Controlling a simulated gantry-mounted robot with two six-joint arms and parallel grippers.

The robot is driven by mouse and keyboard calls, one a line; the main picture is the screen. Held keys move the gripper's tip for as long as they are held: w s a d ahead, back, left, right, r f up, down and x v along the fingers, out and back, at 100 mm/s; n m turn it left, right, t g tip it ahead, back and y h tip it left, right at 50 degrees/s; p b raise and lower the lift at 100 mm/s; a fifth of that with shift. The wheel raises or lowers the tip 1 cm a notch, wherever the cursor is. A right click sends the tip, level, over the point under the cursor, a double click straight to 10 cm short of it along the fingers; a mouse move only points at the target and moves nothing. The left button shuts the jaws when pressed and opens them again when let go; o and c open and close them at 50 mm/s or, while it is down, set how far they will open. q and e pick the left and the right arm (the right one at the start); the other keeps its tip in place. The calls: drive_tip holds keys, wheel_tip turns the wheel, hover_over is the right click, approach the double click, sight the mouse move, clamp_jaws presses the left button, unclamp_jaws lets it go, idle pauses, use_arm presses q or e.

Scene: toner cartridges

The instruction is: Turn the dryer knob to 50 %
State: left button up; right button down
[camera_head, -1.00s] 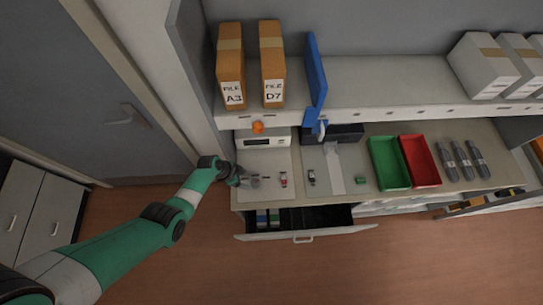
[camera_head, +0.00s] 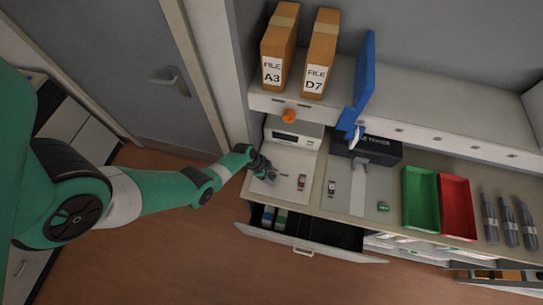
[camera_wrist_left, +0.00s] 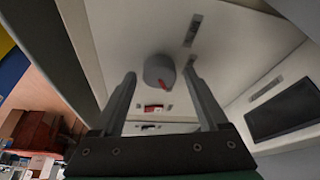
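The dryer knob (camera_wrist_left: 160,72) is a round grey dial with a red pointer mark. In the left wrist view it lies ahead of my fingers and shows between their tips. My left gripper (camera_wrist_left: 159,74) is open, and I cannot tell whether its fingers touch the knob. In the head view my left gripper (camera_head: 266,174) is over the left part of a white panel (camera_head: 285,160), and it largely covers the knob there. A red switch (camera_head: 301,182) is on the panel to the right; a red switch (camera_wrist_left: 153,110) also shows in the left wrist view. My right gripper is not in view.
An open drawer (camera_head: 304,252) sticks out below the counter. A black toner box (camera_head: 367,147), a green tray (camera_head: 420,198) and a red tray (camera_head: 457,207) are to the right.

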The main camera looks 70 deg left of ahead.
use_arm(q)
clamp_jaws()
